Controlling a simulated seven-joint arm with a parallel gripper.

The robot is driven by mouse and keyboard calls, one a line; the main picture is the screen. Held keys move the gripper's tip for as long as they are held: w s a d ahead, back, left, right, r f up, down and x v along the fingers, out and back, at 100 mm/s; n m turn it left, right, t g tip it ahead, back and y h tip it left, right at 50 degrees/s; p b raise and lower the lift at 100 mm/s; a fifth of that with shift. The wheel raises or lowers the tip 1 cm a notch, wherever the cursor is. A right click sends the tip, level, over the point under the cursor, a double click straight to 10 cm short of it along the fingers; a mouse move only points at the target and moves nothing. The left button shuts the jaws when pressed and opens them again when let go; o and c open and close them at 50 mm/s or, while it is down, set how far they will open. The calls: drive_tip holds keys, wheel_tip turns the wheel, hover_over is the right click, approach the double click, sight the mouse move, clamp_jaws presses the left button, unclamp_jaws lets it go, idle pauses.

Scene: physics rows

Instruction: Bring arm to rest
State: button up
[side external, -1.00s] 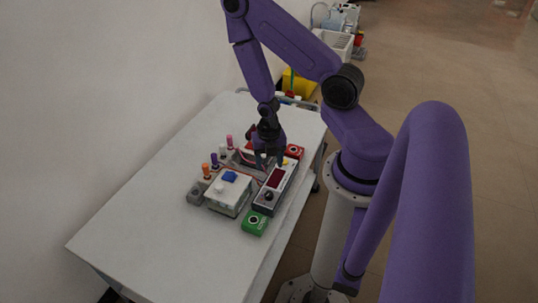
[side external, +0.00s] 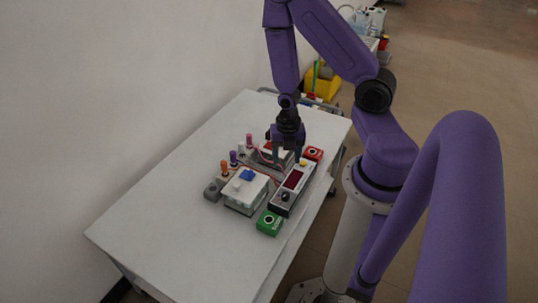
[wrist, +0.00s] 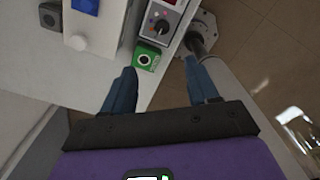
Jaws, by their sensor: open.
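My purple arm reaches over the white table (side external: 170,215) from the right in the side view. My gripper (side external: 287,160) points down above the group of devices, near the grey box with a red display (side external: 293,180). In the wrist view my gripper (wrist: 162,85) has its two blue-grey fingers wide apart with nothing between them. A green button box (wrist: 147,57) shows just beyond the fingers, and the box with a knob (wrist: 160,24) is behind it. Whether the fingers touch any device is hard to tell in the side view.
A white box with a blue top piece (side external: 247,175), a red button box (side external: 313,153), and orange, purple and pink plugs (side external: 225,167) stand close together. The table's near left part is clear. A wall borders the table on the left.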

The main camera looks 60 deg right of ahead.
drive_tip(key=a+r+m, duration=0.5)
drive_tip(key=a+r, duration=0.7)
drive_tip(key=s+a+r+m, duration=0.4)
drive_tip(key=s+r+m, duration=0.3)
drive_tip(key=s+r, duration=0.3)
drive_tip(key=shift+s+r, duration=0.4)
drive_tip(key=shift+r, duration=0.2)
